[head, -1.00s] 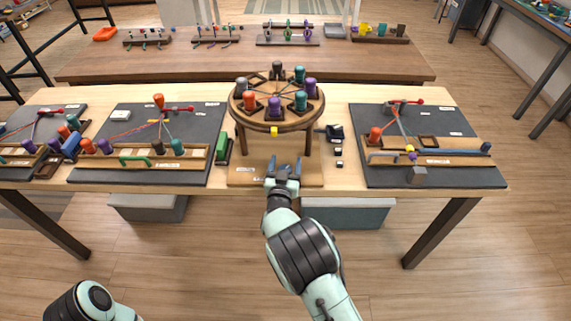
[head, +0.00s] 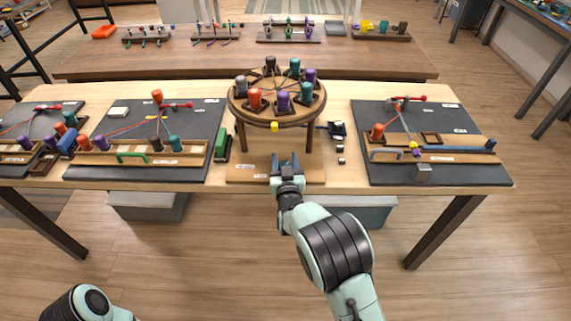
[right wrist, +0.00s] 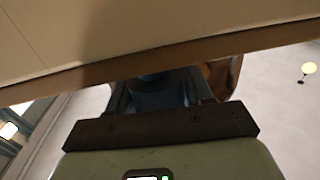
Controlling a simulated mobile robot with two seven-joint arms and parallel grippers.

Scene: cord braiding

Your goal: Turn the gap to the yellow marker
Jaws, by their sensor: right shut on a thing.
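The round wooden disc (head: 277,118) stands on legs over a wooden base (head: 245,173) and carries several coloured bobbins. The yellow marker (head: 274,127) is at its front edge. A purple bobbin (head: 283,102) and an orange bobbin (head: 254,98) sit near the marker. A gap without a bobbin seems to lie at the back left, between the grey bobbin (head: 242,84) and the black bobbin (head: 270,66). My right gripper (head: 285,160) is at the front of the stand, below the disc, shut on a dark blue piece (right wrist: 163,88) mostly hidden by the fingers. My left gripper is out of view.
Dark boards with cords and pegs lie left (head: 120,125) and right (head: 455,175) of the stand. A green block (head: 222,144) is left of the base, and small black pieces (head: 338,130) are at its right. Another table (head: 200,68) stands behind.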

